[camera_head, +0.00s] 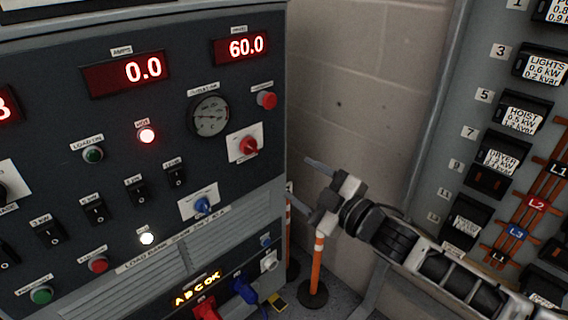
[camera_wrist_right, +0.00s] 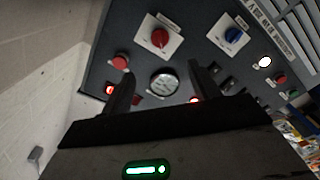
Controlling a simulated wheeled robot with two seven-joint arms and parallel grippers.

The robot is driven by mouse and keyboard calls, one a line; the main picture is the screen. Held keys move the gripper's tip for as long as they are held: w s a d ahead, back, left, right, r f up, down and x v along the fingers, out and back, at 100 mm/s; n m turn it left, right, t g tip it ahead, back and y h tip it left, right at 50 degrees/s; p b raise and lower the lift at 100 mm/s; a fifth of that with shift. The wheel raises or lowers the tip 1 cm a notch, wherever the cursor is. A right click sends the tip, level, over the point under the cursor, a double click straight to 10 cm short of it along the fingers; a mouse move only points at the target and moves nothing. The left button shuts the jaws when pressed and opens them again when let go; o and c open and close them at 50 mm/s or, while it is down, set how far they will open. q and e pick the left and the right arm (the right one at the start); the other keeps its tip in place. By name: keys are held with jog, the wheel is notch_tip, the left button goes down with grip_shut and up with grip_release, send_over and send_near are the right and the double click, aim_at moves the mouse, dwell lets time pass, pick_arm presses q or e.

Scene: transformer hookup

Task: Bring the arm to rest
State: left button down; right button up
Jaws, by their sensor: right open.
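My right gripper (camera_head: 322,182) reaches in from the lower right in the head view and hangs in the air in front of the gap between the dark control panel (camera_head: 60,175) and the wall. In the right wrist view its two dark fingers (camera_wrist_right: 163,88) stand apart with nothing between them. Past the fingers, the panel's round gauge (camera_wrist_right: 163,84), red rotary knob (camera_wrist_right: 159,38) and blue rotary knob (camera_wrist_right: 233,36) show. The gripper appears clear of the panel face. My left gripper is not in view.
A breaker panel (camera_head: 425,170) with labelled black breakers stands at the right, close to my right arm. An orange post (camera_head: 317,262) stands on the floor below the gripper. Red and blue plugs (camera_head: 243,290) sit at the panel's bottom. A block wall (camera_head: 350,75) is behind.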

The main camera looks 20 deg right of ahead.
jog(key=s+a+f+m+g+h, duration=0.1)
jog(key=s+a+f+m+g, duration=0.2)
jog(key=s+f, duration=0.6)
jog(key=s+a+f+m+g+h, duration=0.1)
jog(key=s+a+f+m+g, duration=0.2)
jog(key=s+a+f+m, duration=0.3)
jog(key=s+f+m, duration=0.2)
jog(key=s+f, duration=0.1)
jog(key=f, duration=0.1)
jog(key=shift+s+a+f+h, duration=0.2)
jog(key=shift+s+a+h, duration=0.05)
jog(key=shift+a+h, duration=0.1)
